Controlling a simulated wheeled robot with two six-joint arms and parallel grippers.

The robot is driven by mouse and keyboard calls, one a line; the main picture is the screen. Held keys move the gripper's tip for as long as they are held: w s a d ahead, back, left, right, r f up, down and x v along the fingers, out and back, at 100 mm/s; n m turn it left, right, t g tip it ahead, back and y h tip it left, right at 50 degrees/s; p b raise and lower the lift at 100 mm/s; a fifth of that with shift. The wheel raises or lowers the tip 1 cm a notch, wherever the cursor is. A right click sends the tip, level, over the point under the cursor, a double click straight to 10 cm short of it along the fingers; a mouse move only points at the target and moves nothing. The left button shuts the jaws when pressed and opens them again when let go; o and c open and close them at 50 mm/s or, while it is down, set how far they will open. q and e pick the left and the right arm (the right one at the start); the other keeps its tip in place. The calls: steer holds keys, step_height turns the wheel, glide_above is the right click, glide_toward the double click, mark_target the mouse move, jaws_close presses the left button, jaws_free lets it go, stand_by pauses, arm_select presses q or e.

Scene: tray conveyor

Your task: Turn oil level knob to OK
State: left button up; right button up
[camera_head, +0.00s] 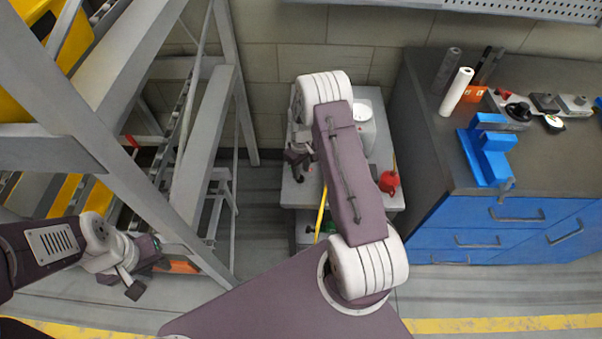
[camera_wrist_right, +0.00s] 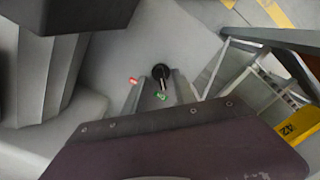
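In the right wrist view a round black knob (camera_wrist_right: 159,71) sits on a pale grey surface. A light stripe on it seems to run down toward a green mark (camera_wrist_right: 161,96). A red mark (camera_wrist_right: 133,80) lies to its left. The lettering is too small to read. My right gripper (camera_head: 297,168) hangs over the left part of a grey cart in the head view, partly hidden by its arm; its opening is unclear. I cannot tell whether it touches the knob. My left gripper (camera_head: 122,284) is open and empty at lower left, beside the metal rack.
The grey cart (camera_head: 300,194) bears a white device (camera_head: 366,142) and a red oil can (camera_head: 389,182). A metal rack (camera_head: 205,125) stands left. A blue workbench (camera_head: 480,225) with a blue vise (camera_head: 487,150) stands right. Floor shows between rack and cart.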

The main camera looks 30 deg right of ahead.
mark_target(301, 176)
step_height(301, 176, up, 6)
steer(key=shift+r, duration=0.25)
